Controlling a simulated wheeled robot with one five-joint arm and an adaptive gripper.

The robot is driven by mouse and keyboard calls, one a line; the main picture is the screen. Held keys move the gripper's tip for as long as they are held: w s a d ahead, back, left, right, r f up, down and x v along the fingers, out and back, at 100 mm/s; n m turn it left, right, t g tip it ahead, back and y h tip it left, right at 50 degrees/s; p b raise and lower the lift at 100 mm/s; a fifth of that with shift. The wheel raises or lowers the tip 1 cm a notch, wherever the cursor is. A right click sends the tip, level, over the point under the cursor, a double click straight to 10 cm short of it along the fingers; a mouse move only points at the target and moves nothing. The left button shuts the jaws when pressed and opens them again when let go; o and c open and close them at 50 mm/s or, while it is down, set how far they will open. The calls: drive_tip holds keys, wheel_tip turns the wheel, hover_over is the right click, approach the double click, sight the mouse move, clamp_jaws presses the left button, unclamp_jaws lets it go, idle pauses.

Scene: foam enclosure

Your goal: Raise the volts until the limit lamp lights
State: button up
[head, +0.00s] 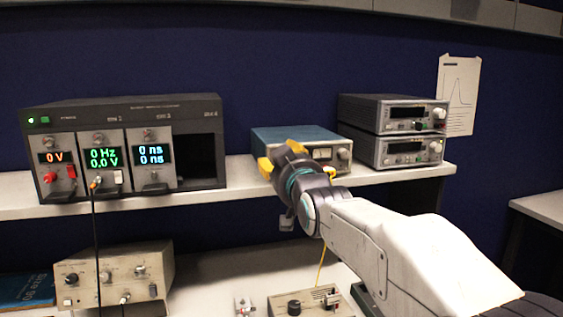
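The rack instrument (120,105) stands at the left of the shelf. Its leftmost module (56,190) has a red display (54,157) reading 0 V, a red knob or connector (50,177) and a red part beside it. A green light glows at the rack's top left; I cannot make out which lamp is the limit lamp. My gripper (280,157) is in front of the blue-topped instrument (318,135), well right of the module. Its two yellow tips appear spread apart with nothing visible between them. It hides part of that instrument's front.
Two stacked grey supplies (392,130) stand at the shelf's right. Below are a beige box (115,275) at left and a small box with a black knob (308,300). A black cable (96,240) hangs from the rack's second module. The shelf (240,175) is bare beside the rack.

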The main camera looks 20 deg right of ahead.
clamp_jaws()
idle(0.3)
drive_tip(key=shift+f+m+b, duration=0.2)
drive_tip(key=shift+m+b, duration=0.2)
drive_tip(key=shift+b, duration=0.05)
idle(0.4)
drive_tip(key=shift+m+b, duration=2.2)
drive_tip(key=shift+m, duration=1.8)
drive_tip(key=shift+c, duration=1.1)
unclamp_jaws()
drive_tip(key=shift+a, duration=0.1)
drive_tip(key=shift+o, duration=1.1)
drive_tip(key=shift+r, duration=0.15)
